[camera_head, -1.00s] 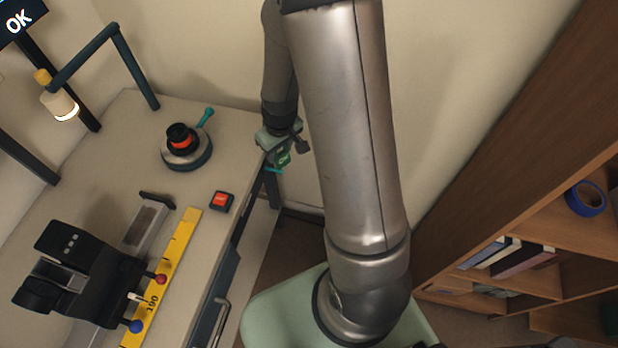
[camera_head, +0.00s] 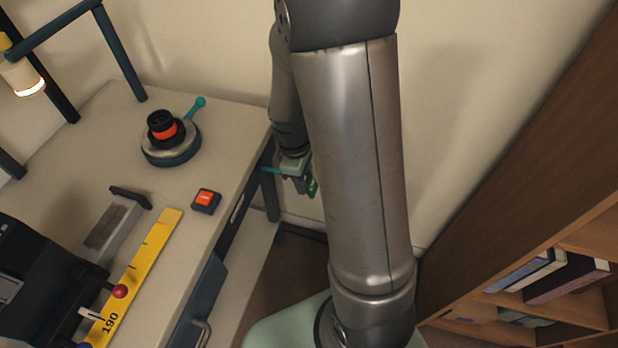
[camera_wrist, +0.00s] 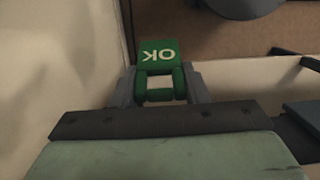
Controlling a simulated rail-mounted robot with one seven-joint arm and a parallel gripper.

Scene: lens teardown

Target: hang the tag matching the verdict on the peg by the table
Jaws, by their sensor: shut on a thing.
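My gripper (camera_head: 303,182) is beside the table's right end in the head view, largely below my forearm. It is shut on a green tag (camera_head: 312,187), which shows only as a sliver there. In the wrist view the tag (camera_wrist: 158,52) reads "OK" upside down and sits between the fingertips of my gripper (camera_wrist: 160,88). A thin teal peg (camera_head: 270,170) sticks out by the table's end, just left of my gripper. Whether the tag touches the peg cannot be told. The peg cannot be made out in the wrist view.
The table (camera_head: 225,130) carries a lens on a round stand (camera_head: 165,140), a red button (camera_head: 206,200), a yellow ruler (camera_head: 145,265) and a black device (camera_head: 40,290). The wall is close behind my gripper. A wooden bookshelf (camera_head: 540,180) stands at the right.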

